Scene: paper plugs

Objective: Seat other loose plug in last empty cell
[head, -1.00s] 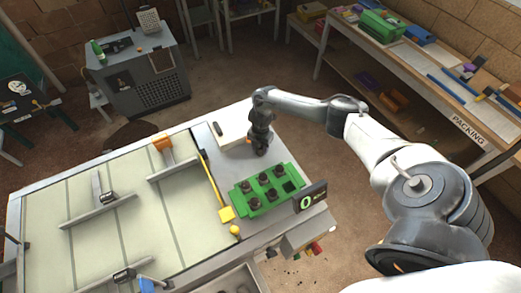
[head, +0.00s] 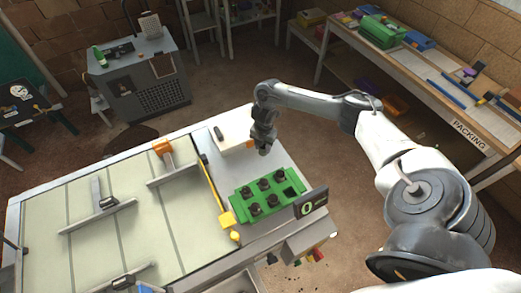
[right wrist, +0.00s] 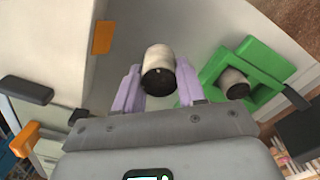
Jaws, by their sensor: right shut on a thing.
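My right gripper (head: 263,150) is above the tabletop, behind the green tray (head: 240,213) in the head view. It is shut on a pale cylindrical plug with a dark end (right wrist: 158,68), held between the two lavender fingers and apart from the tray. In the head view the gripper hides this plug. The tray holds several dark-topped plugs (head: 263,184). One square cell at its right end (head: 289,191) looks dark and empty. In the right wrist view a plug (right wrist: 234,83) sits in a cell of the green tray (right wrist: 262,58). My left gripper is not in view.
A black sign with a 0 (head: 311,203) stands at the tray's right. A yellow bar (head: 212,188) and a yellow knob (head: 235,236) lie left of it. A white box (head: 232,138) is left of the gripper. The pale panelled table (head: 140,235) fills the left.

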